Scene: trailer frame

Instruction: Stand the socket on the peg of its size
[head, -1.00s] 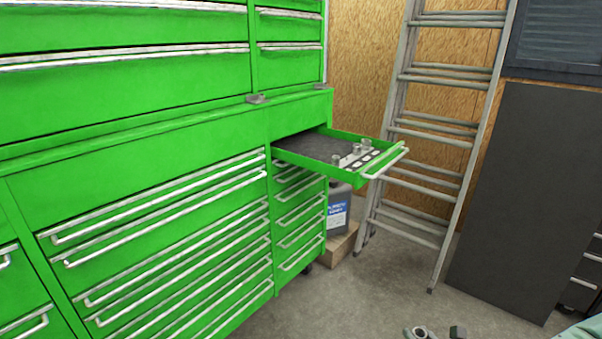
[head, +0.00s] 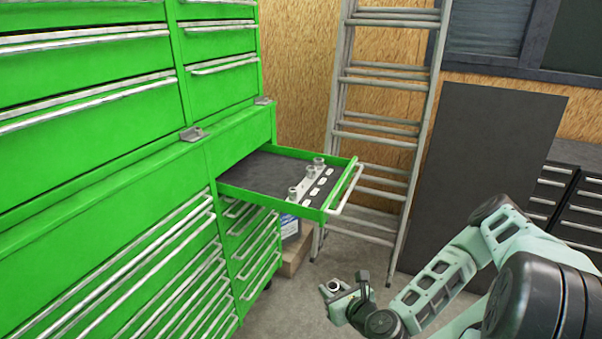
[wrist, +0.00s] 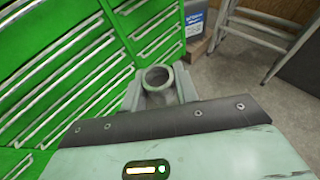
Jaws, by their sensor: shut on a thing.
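My gripper (head: 345,298) is shut on a grey socket (head: 333,287), low at the bottom of the head view, in front of the cabinet and clear of the drawer. In the wrist view the socket (wrist: 157,79) shows its round open end between the fingers. The open green drawer (head: 310,212) holds a light rail (head: 312,184) on its dark liner. Several sockets stand on the rail, at its near end (head: 293,194), its middle (head: 311,171) and its far end (head: 319,162). White labels (head: 318,182) lie along the rail. Bare pegs are too small to make out.
The green tool cabinet (head: 100,200) fills the left. The drawer's handle (head: 347,190) juts out to the right. A ladder (head: 385,110) leans on the wall behind, beside a dark panel (head: 480,170). A container (head: 290,228) stands below the drawer. The floor in front is open.

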